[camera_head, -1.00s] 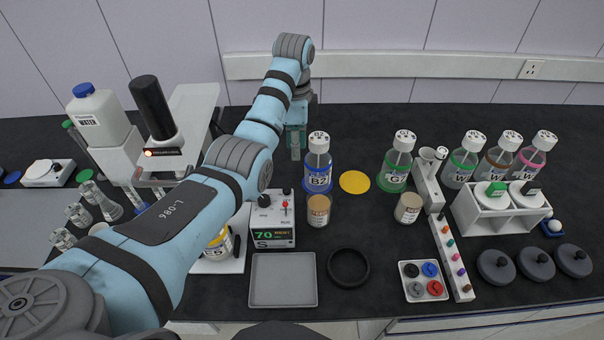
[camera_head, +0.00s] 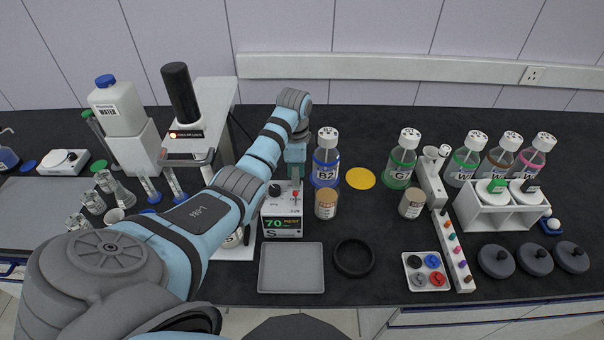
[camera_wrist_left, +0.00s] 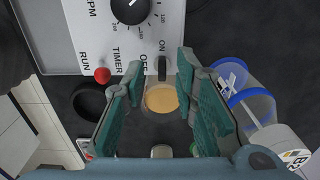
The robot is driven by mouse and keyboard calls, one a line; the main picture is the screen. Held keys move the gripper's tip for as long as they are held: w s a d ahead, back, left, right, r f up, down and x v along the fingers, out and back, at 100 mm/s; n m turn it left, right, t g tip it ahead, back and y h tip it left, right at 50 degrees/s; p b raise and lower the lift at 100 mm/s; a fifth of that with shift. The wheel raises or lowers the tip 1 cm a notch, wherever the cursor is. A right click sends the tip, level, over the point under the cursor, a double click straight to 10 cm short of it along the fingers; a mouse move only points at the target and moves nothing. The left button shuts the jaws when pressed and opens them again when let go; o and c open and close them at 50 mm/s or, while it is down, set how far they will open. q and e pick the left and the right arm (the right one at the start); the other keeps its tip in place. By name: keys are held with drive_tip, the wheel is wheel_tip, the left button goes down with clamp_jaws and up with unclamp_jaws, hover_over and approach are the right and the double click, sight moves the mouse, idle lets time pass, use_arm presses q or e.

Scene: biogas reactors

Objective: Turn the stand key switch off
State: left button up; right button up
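The black key switch (camera_wrist_left: 162,68) is on a light panel in the left wrist view, between the printed words ON and OFF. Its bar points toward ON. The panel belongs to the control box (camera_head: 283,225), which has a green 70 on its display. My left gripper (camera_head: 296,178) is over the back of this box and hides the key in the head view. In the left wrist view its two teal fingers (camera_wrist_left: 160,80) are spread, one on each side of the key, with gaps showing. My right gripper is not in view.
A red RUN lever (camera_wrist_left: 102,75) and a black RPM knob (camera_wrist_left: 130,8) are on the same panel. The blue B2 bottle (camera_head: 325,168) and a tan-lidded jar (camera_head: 326,205) stand just right of the box. An empty grey tray (camera_head: 291,268) lies in front.

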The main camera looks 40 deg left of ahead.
use_arm(q)
drive_tip(key=shift+f, duration=0.25)
drive_tip(key=shift+w+f, duration=0.25)
drive_tip(key=shift+w, duration=0.05)
clamp_jaws()
drive_tip(key=shift+d+r, duration=0.1)
